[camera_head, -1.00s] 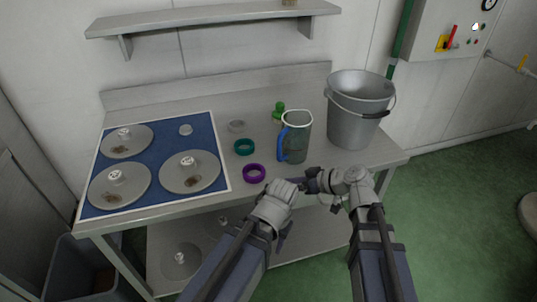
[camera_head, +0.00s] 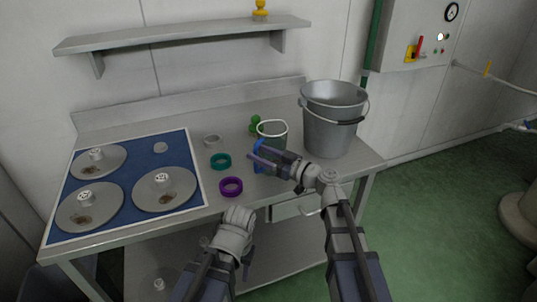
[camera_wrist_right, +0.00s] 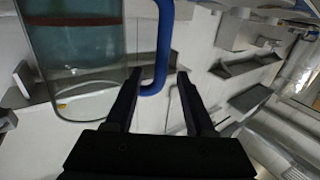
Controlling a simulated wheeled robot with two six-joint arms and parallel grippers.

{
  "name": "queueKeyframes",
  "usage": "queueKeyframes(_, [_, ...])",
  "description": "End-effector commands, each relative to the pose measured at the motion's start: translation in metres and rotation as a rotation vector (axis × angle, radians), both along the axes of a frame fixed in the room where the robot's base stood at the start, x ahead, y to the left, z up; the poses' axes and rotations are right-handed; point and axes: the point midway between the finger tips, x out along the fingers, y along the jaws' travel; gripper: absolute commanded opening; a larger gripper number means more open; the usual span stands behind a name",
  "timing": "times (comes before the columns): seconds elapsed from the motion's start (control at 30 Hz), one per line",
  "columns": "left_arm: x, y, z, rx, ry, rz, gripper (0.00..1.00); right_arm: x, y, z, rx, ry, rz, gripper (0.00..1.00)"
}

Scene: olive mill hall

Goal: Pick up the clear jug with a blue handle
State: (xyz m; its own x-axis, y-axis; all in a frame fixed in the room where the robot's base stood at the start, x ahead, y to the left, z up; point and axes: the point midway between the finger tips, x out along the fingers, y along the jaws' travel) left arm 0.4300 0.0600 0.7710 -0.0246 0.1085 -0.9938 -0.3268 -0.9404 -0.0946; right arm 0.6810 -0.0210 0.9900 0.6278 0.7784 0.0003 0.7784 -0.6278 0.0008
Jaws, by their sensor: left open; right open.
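The clear jug (camera_head: 273,131) stands upright on the metal table, greenish, with a pale rim. In the head view my right gripper and wrist hide much of its lower part. Its blue handle (camera_head: 258,160) faces left in that view. The jug (camera_wrist_right: 80,50) also fills the upper left of the right wrist view. There the handle (camera_wrist_right: 163,45) hangs at and just beyond the fingertips, in line with the gap. My right gripper (camera_head: 257,156) is open at the handle; contact is not clear. My left gripper (camera_head: 247,258) is open and empty, low before the table's front edge.
A metal bucket (camera_head: 330,130) stands close right of the jug. A green object (camera_head: 254,124) is behind it. Teal (camera_head: 221,162) and purple (camera_head: 231,187) rings lie to the left, beside a blue mat (camera_head: 125,150) with several lidded discs. A shelf (camera_head: 180,38) hangs above.

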Motion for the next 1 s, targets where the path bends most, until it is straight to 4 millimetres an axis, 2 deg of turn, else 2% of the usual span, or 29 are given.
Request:
queueKeyframes(0.17, [0.0, 0.0, 0.0, 0.0, 0.0, 0.0, 0.5, 0.004, 0.005, 0.0, 0.0, 0.0, 0.001, 0.54])
queueKeyframes(0.5, [0.0, 0.0, 0.0, 0.0, 0.0, 0.0, 0.5, 0.032, 0.039, 0.0, -0.001, 0.001, 0.0, 0.54])
queueKeyframes(0.73, [0.0, 0.0, 0.0, 0.0, 0.0, 0.0, 0.5, 0.032, 0.04, 0.0, -0.001, 0.001, -0.001, 0.54])
queueKeyframes(1.0, [0.0, 0.0, 0.0, 0.0, 0.0, 0.0, 0.5, 0.032, 0.04, 0.0, -0.001, 0.001, -0.001, 0.24])
